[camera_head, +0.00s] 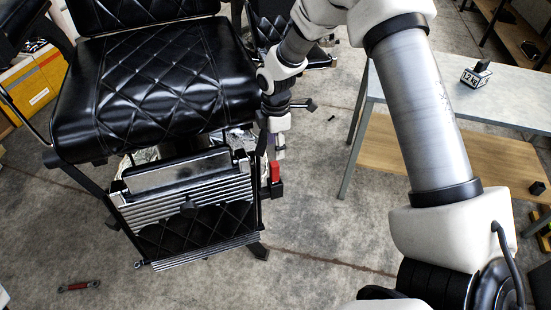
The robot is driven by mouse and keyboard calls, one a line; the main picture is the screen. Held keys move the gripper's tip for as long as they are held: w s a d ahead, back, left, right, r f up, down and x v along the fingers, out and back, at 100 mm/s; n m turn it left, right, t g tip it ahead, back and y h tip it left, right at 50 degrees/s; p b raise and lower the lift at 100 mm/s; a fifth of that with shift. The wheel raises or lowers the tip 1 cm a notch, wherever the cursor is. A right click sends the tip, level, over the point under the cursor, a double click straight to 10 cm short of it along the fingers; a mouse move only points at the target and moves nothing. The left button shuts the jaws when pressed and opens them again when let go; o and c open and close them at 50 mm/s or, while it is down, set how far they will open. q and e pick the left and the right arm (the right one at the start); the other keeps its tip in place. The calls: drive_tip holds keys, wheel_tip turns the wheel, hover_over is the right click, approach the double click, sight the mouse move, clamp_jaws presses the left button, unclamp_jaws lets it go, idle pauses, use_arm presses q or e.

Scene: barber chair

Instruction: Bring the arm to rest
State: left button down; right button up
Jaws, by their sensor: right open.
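My right arm (420,110) comes in from the lower right, bends at the top and reaches down beside the black barber chair (155,85). My right gripper (279,150) points down at the chair's right side and is open. It is small in the picture, and its fingertips are hard to make out. A red part (275,171) on a black block lies just below the fingertips, beside the footrest. I cannot tell whether the gripper touches it. My left gripper is not in view.
The chair's metal footrest (185,215) juts forward at the left. A table (510,95) with a block marked 1.2 kg (475,77) stands at the right, above a wooden shelf (425,150). A red tool (79,286) lies on the floor. The floor at bottom centre is clear.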

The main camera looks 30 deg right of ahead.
drive_tip(key=shift+r, duration=0.6)
drive_tip(key=shift+s+f, duration=0.1)
drive_tip(key=shift+f, duration=0.15)
drive_tip(key=s+a+f+m+g+p, duration=0.1)
drive_tip(key=s+a+f+m, duration=0.2)
drive_tip(key=s+f, duration=0.55)
drive_tip(key=s+a+f+m+g+p, duration=0.1)
drive_tip(key=s+a+f+m+g, duration=0.15)
drive_tip(key=s, duration=1.05)
drive_tip(key=s+a+f+m+p, duration=0.1)
drive_tip(key=s+a+f+m, duration=0.25)
drive_tip(key=s+f, duration=0.55)
drive_tip(key=r+m+t, duration=0.1)
drive_tip(key=m, duration=0.1)
drive_tip(key=w+r+m+t, duration=0.1)
drive_tip(key=m, duration=0.1)
drive_tip(key=w+m+t, duration=0.1)
drive_tip(key=m, duration=0.1)
drive_tip(key=shift+w+d+r+t, duration=0.25)
drive_tip(key=shift+r, duration=0.15)
